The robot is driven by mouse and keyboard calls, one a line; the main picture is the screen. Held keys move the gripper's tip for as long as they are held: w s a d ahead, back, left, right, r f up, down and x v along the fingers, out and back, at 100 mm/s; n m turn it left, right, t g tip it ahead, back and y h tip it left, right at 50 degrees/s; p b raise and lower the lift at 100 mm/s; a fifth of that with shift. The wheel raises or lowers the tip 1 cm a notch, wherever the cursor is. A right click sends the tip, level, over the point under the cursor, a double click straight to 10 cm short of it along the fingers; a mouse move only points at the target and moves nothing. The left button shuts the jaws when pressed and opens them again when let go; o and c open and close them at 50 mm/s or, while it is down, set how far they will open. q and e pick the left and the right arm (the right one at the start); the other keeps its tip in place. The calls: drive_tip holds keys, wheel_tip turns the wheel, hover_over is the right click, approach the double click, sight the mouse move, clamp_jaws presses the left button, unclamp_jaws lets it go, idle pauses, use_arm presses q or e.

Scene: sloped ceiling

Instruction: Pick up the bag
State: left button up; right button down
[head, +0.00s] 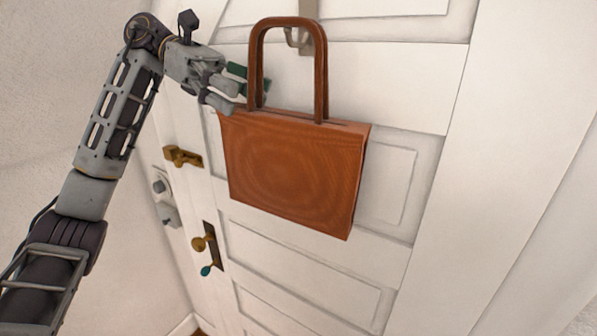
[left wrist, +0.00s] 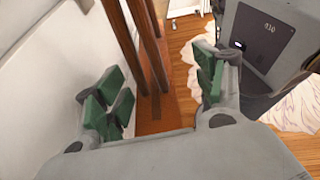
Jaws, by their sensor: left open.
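The bag (head: 290,170) is a brown, boxy handbag with two tall handles. It hangs by the handles from a metal hook (head: 304,40) on the white door, slightly tilted. My left gripper (head: 252,84) is open at the left side of the handles, just above the bag's top edge. One finger with a green pad reaches behind the left part of the handles in the head view. In the left wrist view the handles (left wrist: 146,45) run between the open green-padded fingers (left wrist: 157,90), and the bag's body (left wrist: 163,115) shows below. My right gripper is not in view.
The white panelled door (head: 390,85) stands close behind the bag. A pale rug (left wrist: 200,50) lies on the wooden floor (left wrist: 185,28).

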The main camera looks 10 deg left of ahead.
sight(294, 117)
use_arm(q)
drive_tip(key=shift+x, duration=1.5)
drive_tip(key=shift+p+x, duration=0.8)
drive_tip(key=shift+x, duration=1.15)
drive_tip(key=shift+d+f, duration=0.1)
drive_tip(key=shift+d, duration=0.6)
drive_tip(key=shift+c, duration=0.3)
clamp_jaws()
